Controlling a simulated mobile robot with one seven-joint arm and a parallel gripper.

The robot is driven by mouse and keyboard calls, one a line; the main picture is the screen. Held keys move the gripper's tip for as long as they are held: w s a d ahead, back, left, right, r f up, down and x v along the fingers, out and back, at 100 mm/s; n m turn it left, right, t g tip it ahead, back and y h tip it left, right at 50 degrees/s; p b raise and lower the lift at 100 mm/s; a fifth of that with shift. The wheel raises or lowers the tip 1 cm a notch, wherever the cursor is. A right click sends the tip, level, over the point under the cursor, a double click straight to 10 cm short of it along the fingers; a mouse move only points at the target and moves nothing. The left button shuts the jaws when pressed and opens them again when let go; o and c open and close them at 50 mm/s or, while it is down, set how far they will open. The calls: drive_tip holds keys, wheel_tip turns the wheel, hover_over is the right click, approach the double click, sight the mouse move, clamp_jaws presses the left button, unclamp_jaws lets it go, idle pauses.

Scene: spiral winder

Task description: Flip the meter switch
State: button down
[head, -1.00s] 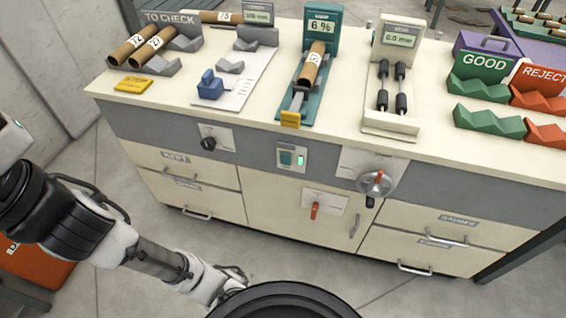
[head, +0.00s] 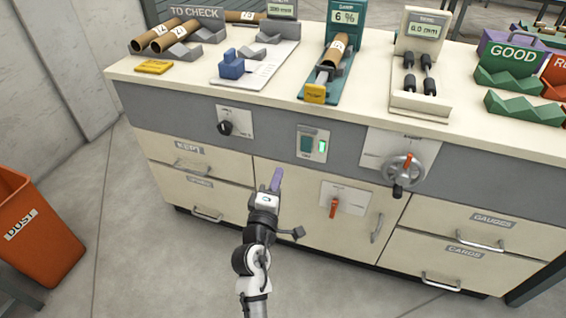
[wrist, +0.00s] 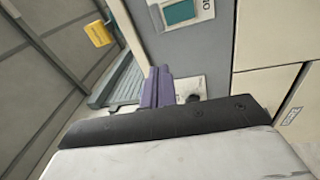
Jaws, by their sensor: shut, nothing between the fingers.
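My gripper (head: 276,180) is shut and empty, its purple fingers pointing up in front of the cabinet door, below the switch panel. It also shows in the wrist view (wrist: 157,88). A green rocker switch (head: 306,145) with a lit green strip sits on a pale plate above and right of the fingertips. A black knob (head: 225,128) on a white plate is above and left of them. A red lever (head: 334,208) is on the door to the right. No label that I can read says which is the meter switch. The fingers appear apart from all of these.
The teal damp meter (head: 346,16) reads 6 % and holds a tube on the bench. Drawers flank the door. An orange dust bin (head: 38,235) stands left. The floor before the cabinet is clear.

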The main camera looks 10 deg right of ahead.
drive_tip(key=shift+g+h, duration=0.5)
drive_tip(key=shift+g, duration=0.1)
drive_tip(key=s+d+f, duration=0.1)
drive_tip(key=d+f, duration=0.1)
drive_tip(key=f, duration=0.1)
drive_tip(key=shift+s+d, duration=0.1)
drive_tip(key=shift+s, duration=0.25)
drive_tip(key=p, duration=0.3)
approach(305, 142)
drive_tip(key=x, duration=0.7)
drive_tip(key=shift+s, duration=0.1)
drive_tip(key=shift+d+r+p, duration=0.1)
drive_tip(key=shift+r+p, duration=0.3)
drive_tip(key=shift+p, duration=0.65)
drive_tip(key=shift+f+b, duration=0.4)
drive_tip(key=shift+b, duration=0.05)
